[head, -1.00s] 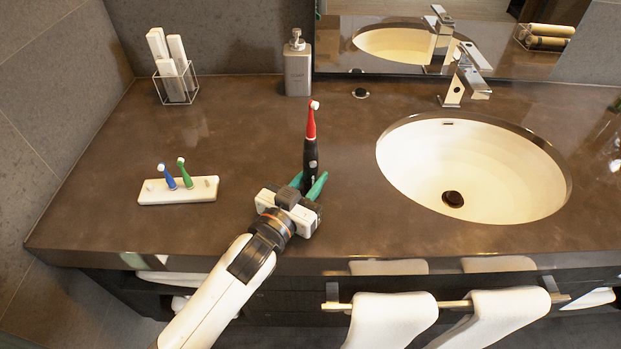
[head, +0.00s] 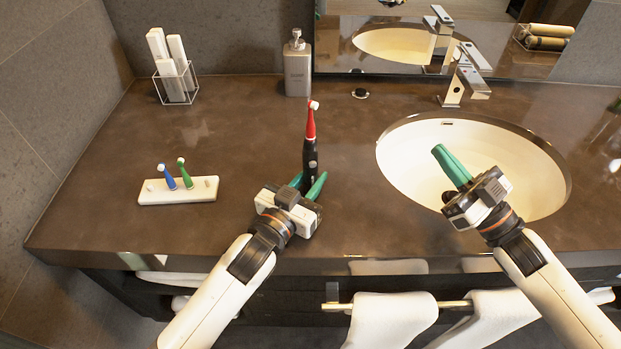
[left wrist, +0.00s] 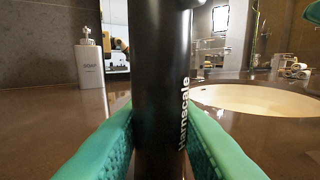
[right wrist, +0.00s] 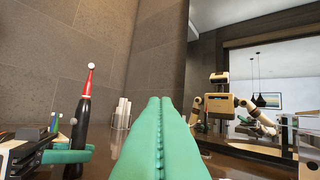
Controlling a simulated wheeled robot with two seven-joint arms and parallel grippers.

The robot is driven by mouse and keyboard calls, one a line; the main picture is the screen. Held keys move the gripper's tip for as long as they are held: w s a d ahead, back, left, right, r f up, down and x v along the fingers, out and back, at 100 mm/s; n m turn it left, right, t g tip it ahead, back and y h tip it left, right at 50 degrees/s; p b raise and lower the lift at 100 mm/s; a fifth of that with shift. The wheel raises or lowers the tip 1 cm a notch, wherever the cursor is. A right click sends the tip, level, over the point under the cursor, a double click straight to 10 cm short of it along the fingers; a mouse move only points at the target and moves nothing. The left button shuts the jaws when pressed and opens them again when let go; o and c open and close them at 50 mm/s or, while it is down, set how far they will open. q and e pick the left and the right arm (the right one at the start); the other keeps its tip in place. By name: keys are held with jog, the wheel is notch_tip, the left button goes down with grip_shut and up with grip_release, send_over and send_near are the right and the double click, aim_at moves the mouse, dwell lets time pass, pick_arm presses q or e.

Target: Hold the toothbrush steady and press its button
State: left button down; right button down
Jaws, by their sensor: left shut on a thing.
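The toothbrush (head: 310,150) stands upright on the counter, with a black handle, a red neck and a white head. My left gripper (head: 311,187) is shut on its lower handle. In the left wrist view the green fingers press both sides of the black handle (left wrist: 160,80). My right gripper (head: 440,152) is over the sink, to the right of the toothbrush and apart from it. Its green fingers lie together with nothing between them, as the right wrist view (right wrist: 160,105) shows. The toothbrush (right wrist: 82,110) stands to the left in that view. Small light marks show on the handle.
A white holder (head: 205,190) with blue and green brush heads lies at left. A soap dispenser (head: 298,65) and a clear box (head: 158,84) of white packs stand at the back. The sink (head: 500,150) and faucet (head: 462,85) are at right. Counter between holder and toothbrush is clear.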

aim_at(313, 165)
jog(key=s+a+f+n+g+y, duration=0.1)
jog(key=s+a+n+g, duration=0.1)
jog(key=a, duration=0.3)
jog(key=s+a+f+n+g+y, duration=0.1)
jog(key=s+a+n+g, duration=0.1)
jog(key=a, duration=0.4)
jog(key=s+a+f+n+g+y, duration=0.1)
jog(key=s+a+n+g, duration=0.1)
jog(key=s+a, duration=0.4)
jog(key=shift+a+f+n+y, duration=0.1)
jog(key=shift+f+n+y, duration=0.2)
jog(key=shift+n, duration=0.5)
jog(key=shift+a, duration=0.15)
jog(key=shift+w+a, duration=0.1)
jog(key=shift+w, duration=0.25)
jog(key=shift+w+a, duration=0.35)
jog(key=shift+w, duration=0.95)
jog(key=shift+w+a, duration=0.3)
jog(key=shift+w, duration=0.95)
jog(key=shift+w+a, duration=0.35)
jog(key=shift+w, duration=0.95)
jog(key=shift+w, duration=0.15)
jog(key=shift+w+a, duration=0.1)
jog(key=shift+w, duration=0.15)
